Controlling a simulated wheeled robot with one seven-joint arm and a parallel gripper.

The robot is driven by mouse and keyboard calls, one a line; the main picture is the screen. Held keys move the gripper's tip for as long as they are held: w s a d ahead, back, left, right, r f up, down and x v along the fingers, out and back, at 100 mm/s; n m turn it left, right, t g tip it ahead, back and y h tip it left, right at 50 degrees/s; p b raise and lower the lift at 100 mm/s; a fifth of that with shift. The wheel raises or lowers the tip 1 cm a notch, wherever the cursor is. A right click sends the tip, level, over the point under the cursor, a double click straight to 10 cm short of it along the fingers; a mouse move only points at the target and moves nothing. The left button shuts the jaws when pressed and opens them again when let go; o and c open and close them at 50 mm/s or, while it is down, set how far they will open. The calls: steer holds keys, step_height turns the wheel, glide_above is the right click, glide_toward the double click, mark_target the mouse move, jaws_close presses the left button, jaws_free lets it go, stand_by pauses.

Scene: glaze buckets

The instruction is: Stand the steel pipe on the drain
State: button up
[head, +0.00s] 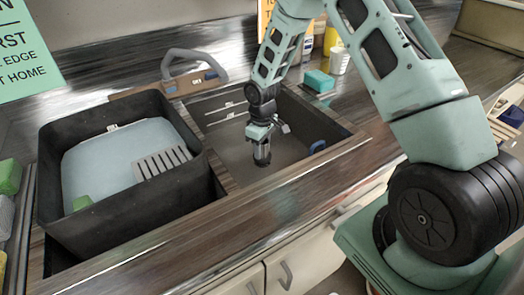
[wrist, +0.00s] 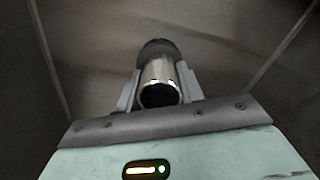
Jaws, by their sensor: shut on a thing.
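The steel pipe (wrist: 160,80) is a short, shiny metal tube with a dark open end facing the wrist camera. My gripper (wrist: 158,92) is shut on it, one finger on each side. In the head view the pipe (head: 262,153) hangs roughly upright below my gripper (head: 262,138), inside the right sink basin (head: 222,140). A dark round shape (wrist: 157,48), which may be the drain, shows just beyond the pipe's far end in the wrist view. I cannot tell whether the pipe touches it. The pipe and gripper hide that spot in the head view.
The left basin (head: 50,190) holds pale bluish water, a grey slotted piece (head: 162,163) and a green block (head: 82,202). A blue item (head: 317,146) is at the right basin's wall. A teal sponge (head: 318,81) lies on the counter.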

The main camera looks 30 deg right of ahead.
steer(key=shift+f, duration=0.85)
steer(key=shift+f, duration=0.1)
steer(key=o, duration=1)
steer(key=shift+o, duration=0.2)
